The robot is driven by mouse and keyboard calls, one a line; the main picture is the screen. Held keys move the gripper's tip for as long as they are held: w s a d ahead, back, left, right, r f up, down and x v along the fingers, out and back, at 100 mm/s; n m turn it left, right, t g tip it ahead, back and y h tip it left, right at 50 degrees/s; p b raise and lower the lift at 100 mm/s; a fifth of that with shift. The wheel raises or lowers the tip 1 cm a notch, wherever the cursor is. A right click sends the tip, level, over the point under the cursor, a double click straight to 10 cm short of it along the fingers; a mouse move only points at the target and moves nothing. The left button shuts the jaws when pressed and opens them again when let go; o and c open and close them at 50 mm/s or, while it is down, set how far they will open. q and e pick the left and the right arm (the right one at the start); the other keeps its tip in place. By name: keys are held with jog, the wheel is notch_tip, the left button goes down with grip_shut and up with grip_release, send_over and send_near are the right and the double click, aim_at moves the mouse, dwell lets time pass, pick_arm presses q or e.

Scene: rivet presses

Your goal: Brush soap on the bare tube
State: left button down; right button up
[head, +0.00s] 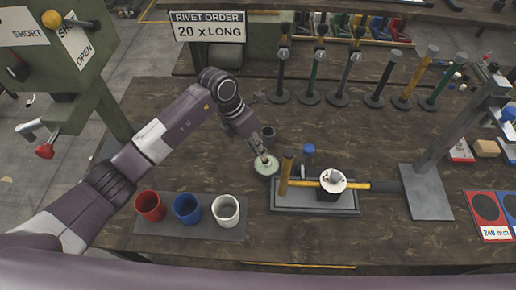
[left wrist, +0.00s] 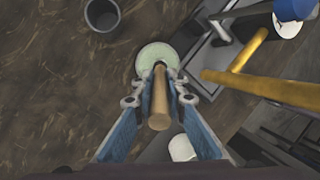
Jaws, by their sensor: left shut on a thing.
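My left gripper (head: 266,158) is shut on a short wooden brush handle (left wrist: 159,105). The brush stands in or just over a round pot of pale green soap (head: 264,167), which also shows in the left wrist view (left wrist: 154,54). The brush's bristles are hidden, so I cannot tell how deep they sit. Right of the pot, a yellow tube (head: 308,183) lies level across a grey fixture (head: 314,207). My right gripper is not in view.
Red (head: 150,206), blue (head: 187,208) and white (head: 225,211) cups stand on a dark mat at front left. A small dark cup (head: 268,132) and a blue-capped item (head: 308,150) stand near the pot. Several coloured tubes stand at the back. A press (head: 428,190) stands right.

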pick_arm(q)
jog(key=shift+s+f, duration=0.1)
dwell(0.3)
jog(key=shift+r+p, duration=0.75)
jog(key=shift+r, duration=0.4)
jog(key=shift+r+p, duration=1.3)
jog(key=shift+r, duration=1.1)
